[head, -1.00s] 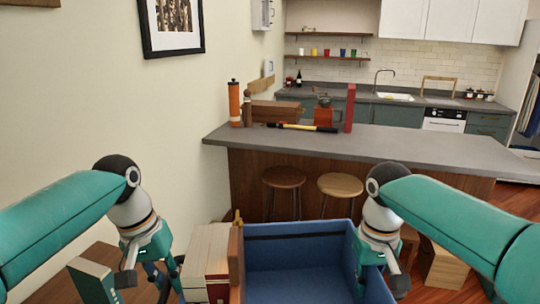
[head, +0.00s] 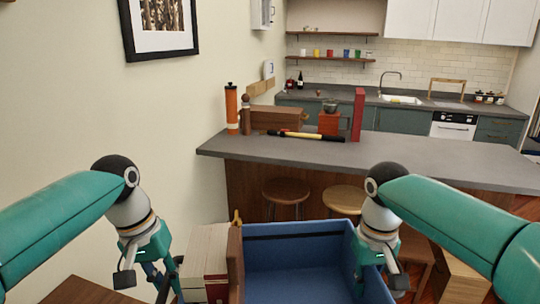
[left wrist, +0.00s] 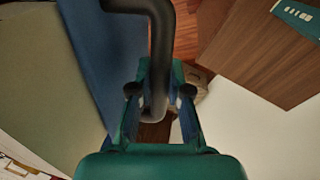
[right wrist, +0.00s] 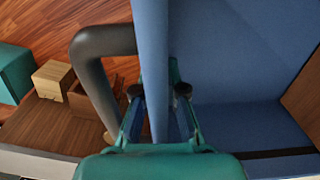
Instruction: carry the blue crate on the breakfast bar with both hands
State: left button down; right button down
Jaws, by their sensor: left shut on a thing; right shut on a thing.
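The blue crate (head: 300,262) is in front of me at the bottom of the head view, short of the breakfast bar (head: 350,158). My left gripper (head: 168,280) is at its left side; the left wrist view shows its fingers (left wrist: 160,92) shut on a dark grey handle (left wrist: 158,55) beside the crate's blue wall (left wrist: 92,55). My right gripper (head: 375,277) is at the right side; in the right wrist view its fingers (right wrist: 159,93) are shut on the crate's blue wall (right wrist: 151,50). A pale box (head: 205,250) and a brown board (head: 235,262) stand in the crate's left part.
The bar's right part is clear. Stools (head: 286,190) stand before it. A brown surface (head: 90,291) is at lower left.

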aim_at(323, 150)
jog(key=z, duration=0.05)
jog(key=i, duration=2)
jog(key=z, duration=0.45)
jog(key=i, duration=1.75)
jog(key=z, duration=0.2)
